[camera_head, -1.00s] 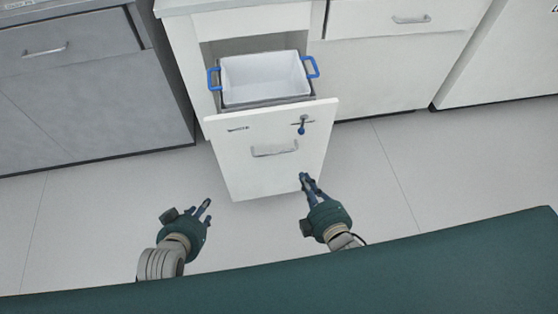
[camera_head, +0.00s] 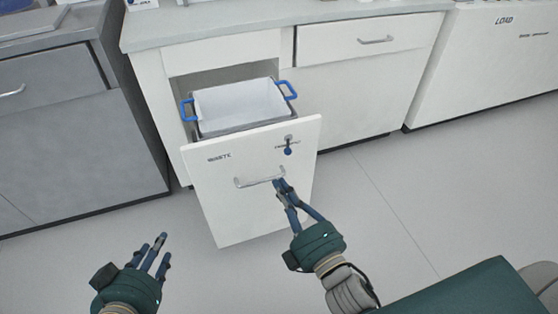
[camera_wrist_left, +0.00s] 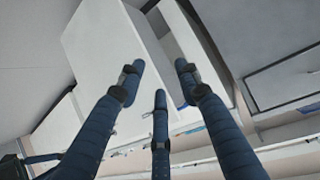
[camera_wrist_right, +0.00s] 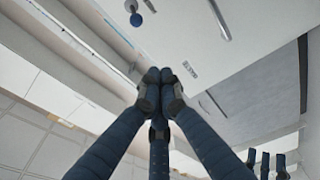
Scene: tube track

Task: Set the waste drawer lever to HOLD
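The waste drawer (camera_head: 245,205) is pulled open, with its white front marked WASTE. The lever (camera_head: 288,141) is at the upper right of that front, with its blue knob (camera_head: 288,152) hanging down. The right wrist view shows the knob (camera_wrist_right: 136,19) at the upper left, clear of the fingers. My right gripper (camera_head: 279,184) is shut and empty, below the lever and near the right end of the drawer handle (camera_head: 259,181); I cannot tell whether it touches. My left gripper (camera_head: 158,250) is open and empty, low and left of the drawer. The HOLD marking is not readable.
A white bin (camera_head: 238,105) with blue handles sits inside the drawer. A grey cabinet (camera_head: 75,130) stands to the left and a white cabinet (camera_head: 360,85) to the right. The floor (camera_head: 420,190) on the right is clear.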

